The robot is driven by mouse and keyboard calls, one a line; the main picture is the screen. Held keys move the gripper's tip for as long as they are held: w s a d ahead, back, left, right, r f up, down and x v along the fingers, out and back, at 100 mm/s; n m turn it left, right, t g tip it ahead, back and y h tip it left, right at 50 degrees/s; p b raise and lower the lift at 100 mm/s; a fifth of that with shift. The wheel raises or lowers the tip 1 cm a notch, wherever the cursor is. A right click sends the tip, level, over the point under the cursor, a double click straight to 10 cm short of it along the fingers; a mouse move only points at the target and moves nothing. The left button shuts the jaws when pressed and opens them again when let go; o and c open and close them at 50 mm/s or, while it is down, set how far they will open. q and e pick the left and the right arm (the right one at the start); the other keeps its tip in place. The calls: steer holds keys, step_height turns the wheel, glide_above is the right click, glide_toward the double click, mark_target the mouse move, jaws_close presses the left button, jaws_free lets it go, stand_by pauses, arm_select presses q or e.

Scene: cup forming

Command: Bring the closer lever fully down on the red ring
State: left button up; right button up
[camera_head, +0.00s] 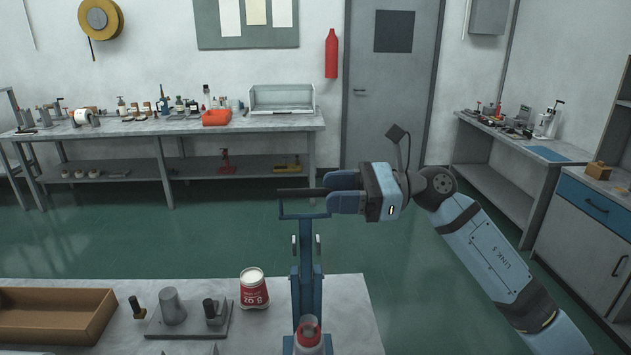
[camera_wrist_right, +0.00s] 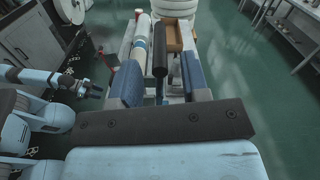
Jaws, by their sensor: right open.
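The closer (camera_head: 306,275) is a blue upright stand with a blue forked crosspiece on top, at the lower middle of the head view. Its dark lever (camera_head: 303,191) sticks out level to the left from my right gripper (camera_head: 338,191), high above the ring. In the right wrist view the black lever grip (camera_wrist_right: 160,58) lies between the two blue fingers of the right gripper (camera_wrist_right: 160,85), with gaps at its sides. The right gripper is open around it. My left gripper (camera_wrist_right: 92,90) shows small in the right wrist view.
On the grey table stand a red-and-white can (camera_head: 254,289), a metal fixture plate (camera_head: 189,319) and an open brown tray (camera_head: 55,317). The table's right edge is clear. A back bench (camera_head: 170,125) and a side bench (camera_head: 530,150) stand well away across green floor.

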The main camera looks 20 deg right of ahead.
mark_target(316, 189)
steer(key=shift+p+x, duration=0.4)
steer(key=shift+x, duration=1.45)
jaws_close()
